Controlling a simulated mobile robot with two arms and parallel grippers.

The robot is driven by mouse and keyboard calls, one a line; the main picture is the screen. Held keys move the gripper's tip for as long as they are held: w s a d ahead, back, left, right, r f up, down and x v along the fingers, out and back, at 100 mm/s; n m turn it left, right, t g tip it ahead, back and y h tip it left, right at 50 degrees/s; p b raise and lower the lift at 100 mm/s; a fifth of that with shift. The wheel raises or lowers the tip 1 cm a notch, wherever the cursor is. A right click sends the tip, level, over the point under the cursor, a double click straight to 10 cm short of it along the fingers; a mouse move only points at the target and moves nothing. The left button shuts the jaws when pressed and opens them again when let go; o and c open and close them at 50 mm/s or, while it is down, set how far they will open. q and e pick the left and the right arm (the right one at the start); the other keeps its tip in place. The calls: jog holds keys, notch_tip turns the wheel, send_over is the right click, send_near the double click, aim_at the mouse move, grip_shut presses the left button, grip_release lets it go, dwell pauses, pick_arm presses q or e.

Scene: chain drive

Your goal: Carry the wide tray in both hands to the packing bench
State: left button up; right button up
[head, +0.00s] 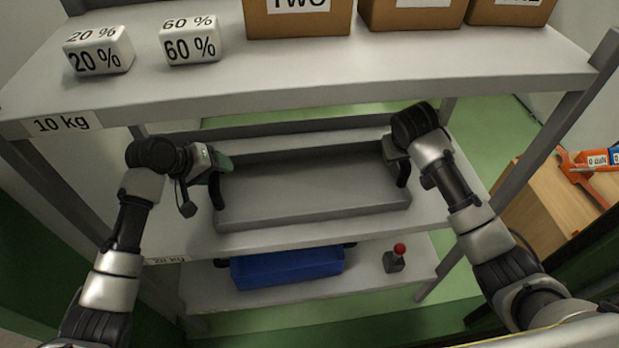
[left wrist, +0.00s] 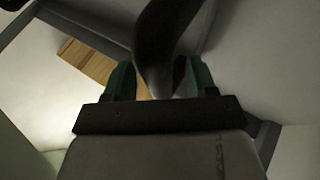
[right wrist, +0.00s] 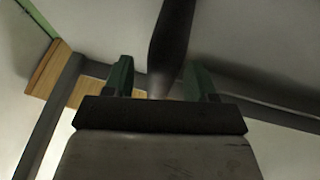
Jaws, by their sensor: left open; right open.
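The wide grey tray (head: 310,185) lies flat on the middle shelf of a rack, with a dark handle at each end. My left gripper (head: 222,165) is open at the left handle (head: 217,192); in the left wrist view this handle (left wrist: 165,45) stands between the gripper's green fingers (left wrist: 158,80). My right gripper (head: 392,155) is open at the right handle (head: 403,176); in the right wrist view the handle (right wrist: 172,45) stands between its fingers (right wrist: 163,78). Whether any finger touches a handle, I cannot tell. No bench is clearly identifiable as the packing bench.
The upper shelf (head: 310,82) overhangs, carrying white blocks (head: 191,46) and cardboard boxes (head: 298,18). A blue container (head: 287,267) and a red-knobbed joystick (head: 395,258) are on the shelf below. Rack posts (head: 560,120) stand at both sides. A wooden surface (head: 545,205) with orange tools is right.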

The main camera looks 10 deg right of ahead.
pick_arm(q)
jog(key=shift+w+d+f, duration=0.1)
jog(key=shift+f, duration=0.05)
pick_arm(e)
jog(key=shift+f, duration=0.15)
pick_arm(q)
grip_shut()
pick_arm(e)
grip_shut()
jog(key=shift+w, duration=0.1)
